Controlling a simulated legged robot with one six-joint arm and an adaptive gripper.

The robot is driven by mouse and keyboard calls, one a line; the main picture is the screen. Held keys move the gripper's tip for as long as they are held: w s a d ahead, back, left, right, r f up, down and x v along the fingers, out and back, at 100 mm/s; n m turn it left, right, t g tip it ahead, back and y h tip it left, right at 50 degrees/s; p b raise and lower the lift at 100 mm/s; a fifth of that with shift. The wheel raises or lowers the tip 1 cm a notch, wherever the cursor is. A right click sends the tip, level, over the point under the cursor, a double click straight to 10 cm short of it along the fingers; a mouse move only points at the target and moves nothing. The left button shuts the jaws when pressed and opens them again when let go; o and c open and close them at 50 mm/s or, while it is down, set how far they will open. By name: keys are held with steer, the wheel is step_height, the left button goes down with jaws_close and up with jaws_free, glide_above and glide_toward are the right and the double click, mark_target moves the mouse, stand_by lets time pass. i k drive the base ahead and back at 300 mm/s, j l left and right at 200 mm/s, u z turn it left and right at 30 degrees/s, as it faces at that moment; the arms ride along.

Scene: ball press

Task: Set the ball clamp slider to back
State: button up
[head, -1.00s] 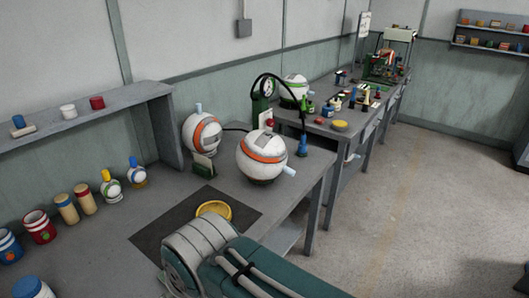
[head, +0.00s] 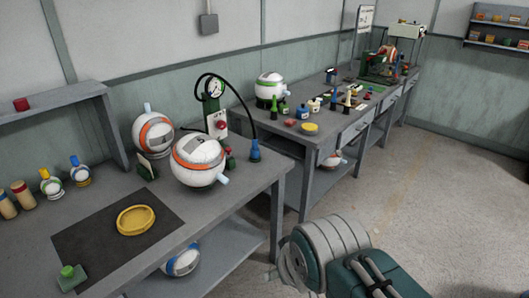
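A green press-like machine (head: 380,64) stands at the far end of the back bench, with a small orange-and-white ball (head: 388,52) in it. It is small in the head view, and I cannot make out a clamp slider or its position. My grey and teal arm reaches into the bottom right of the picture, beside the near bench and over the floor. My gripper's fingers cannot be made out. The arm is well apart from the green machine.
The near bench (head: 100,205) holds two orange-striped white balls, a yellow dish (head: 136,220) and a gauge with a hose. The back bench (head: 300,125) carries another ball, bottles and small parts. Open floor (head: 440,195) lies to the right of the benches.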

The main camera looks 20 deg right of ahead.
mark_target(228, 150)
steer(key=l, duration=0.15)
steer(key=i+l+u, duration=0.1)
steer(key=i, duration=0.35)
steer(key=i+l+u, duration=0.1)
steer(key=i+l, duration=0.2)
steer(key=i, duration=0.15)
steer(key=i+l, duration=0.25)
steer(key=i, duration=0.2)
steer(key=i+l+u, duration=0.15)
steer(key=i, duration=0.25)
steer(key=l, duration=0.1)
